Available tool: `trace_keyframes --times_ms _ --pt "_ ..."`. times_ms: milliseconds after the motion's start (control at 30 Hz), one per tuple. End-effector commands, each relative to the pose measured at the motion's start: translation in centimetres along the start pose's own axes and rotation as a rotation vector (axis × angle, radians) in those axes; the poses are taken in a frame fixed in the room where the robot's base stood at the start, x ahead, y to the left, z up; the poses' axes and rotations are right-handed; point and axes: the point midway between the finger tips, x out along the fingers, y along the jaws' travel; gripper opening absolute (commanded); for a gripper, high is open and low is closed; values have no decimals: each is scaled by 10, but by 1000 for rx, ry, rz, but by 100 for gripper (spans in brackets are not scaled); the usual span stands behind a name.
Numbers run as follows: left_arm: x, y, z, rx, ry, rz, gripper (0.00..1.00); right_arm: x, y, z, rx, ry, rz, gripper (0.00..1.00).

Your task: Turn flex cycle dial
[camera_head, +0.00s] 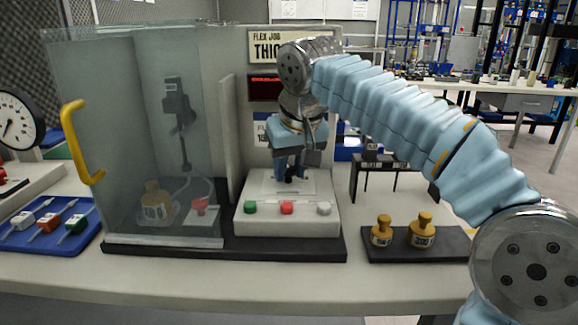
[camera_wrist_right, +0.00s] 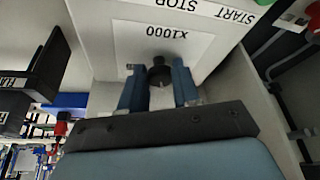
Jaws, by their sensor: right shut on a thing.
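The dial (camera_wrist_right: 158,74) is a small dark round knob on a white panel marked "x1000", seen in the right wrist view. My right gripper (camera_wrist_right: 158,88) has its two blue fingers on either side of the dial and is shut on it. In the head view my right gripper (camera_head: 291,176) points down at the top of the white control box (camera_head: 287,222), and the dial is mostly hidden between its fingers. The box has green, red and white buttons on its front. My left gripper is not in view.
A clear-walled enclosure (camera_head: 120,90) with a yellow handle (camera_head: 75,140) stands left of the box. A blue tray (camera_head: 60,236) holds several specimens. Two brass weights on a black pad (camera_head: 400,254) and a black rack (camera_head: 378,160) are at right. The front table strip is clear.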

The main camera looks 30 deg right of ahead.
Motion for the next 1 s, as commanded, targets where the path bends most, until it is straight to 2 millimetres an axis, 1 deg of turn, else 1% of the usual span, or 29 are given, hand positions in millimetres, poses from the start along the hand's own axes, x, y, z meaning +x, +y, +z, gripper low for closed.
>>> trace_keyframes --times_ms 300,600,800,1000 --pt "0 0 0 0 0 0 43 0 3 -1 -273 2 -114 1" --pt "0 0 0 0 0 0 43 0 5 -2 -501 2 -209 1" --pt "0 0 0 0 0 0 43 0 6 -2 -609 1 -252 1" --pt "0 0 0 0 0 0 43 0 6 -3 -669 2 -277 1"
